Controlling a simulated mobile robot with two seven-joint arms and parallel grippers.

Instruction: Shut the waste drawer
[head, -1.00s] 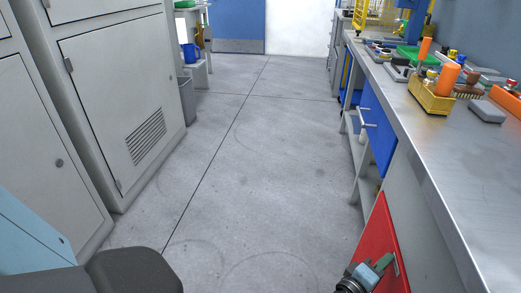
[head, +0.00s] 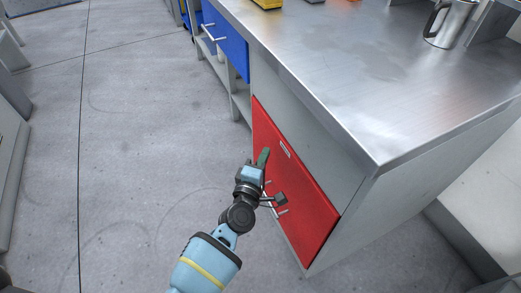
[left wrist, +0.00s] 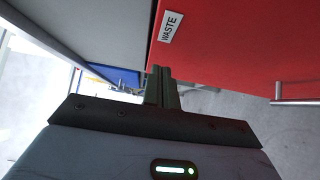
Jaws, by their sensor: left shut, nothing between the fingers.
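The waste drawer has a red front (head: 312,205) in the near end of the grey workbench. Its small label (head: 285,149) reads WASTE in the left wrist view, where the red front (left wrist: 235,45) fills the upper right. A silver bar handle (left wrist: 298,102) shows at the right there. My left gripper (head: 264,156) is shut and empty, in front of the upper left part of the red front. I cannot tell whether its fingertips touch it, nor whether the drawer sits flush. In the wrist view the fingertips (left wrist: 160,73) are just below the label. My right gripper is out of view.
A blue drawer (head: 225,42) with silver handles is further along the bench. The steel worktop (head: 340,80) overhangs the red front, with a metal jug (head: 450,22) on it. The grey floor (head: 150,150) left of the bench is clear.

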